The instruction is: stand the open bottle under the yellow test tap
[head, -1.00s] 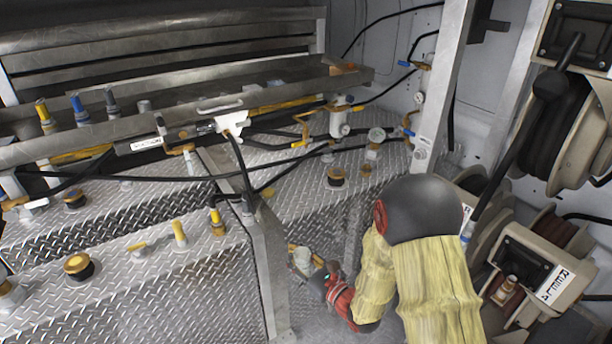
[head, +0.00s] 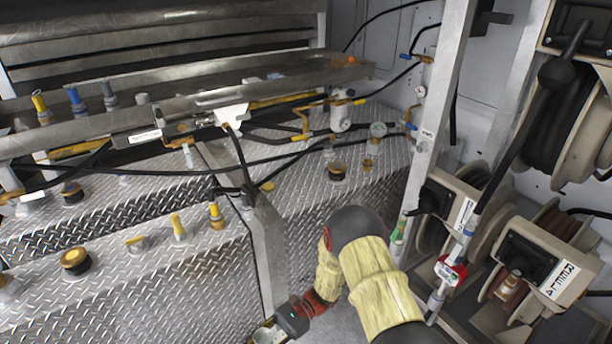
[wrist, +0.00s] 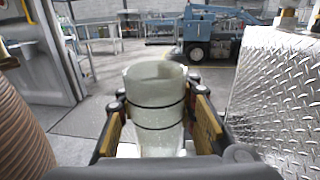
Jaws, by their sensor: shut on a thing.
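My gripper (head: 268,332) is at the bottom edge of the head view, beside the front of the metal tank step. In the wrist view its two jaws (wrist: 158,122) are closed on the sides of the open bottle (wrist: 156,95), a cloudy, see-through cylinder with two dark rings. It stands about upright in the jaws, its open mouth up. Only a pale bit of the bottle (head: 262,338) shows in the head view. A yellow-topped tap (head: 40,104) stands at the left of the upper rail; other yellow fittings show, and I cannot tell which is the test tap.
Blue-topped (head: 76,100) and grey (head: 109,96) fittings stand beside the yellow one. Black hoses (head: 190,172) cross above the chequer-plate tank tops (head: 110,262). A metal post (head: 440,130) and hose reels (head: 530,255) stand at right. The wrist view shows open floor (wrist: 100,75) beyond the bottle.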

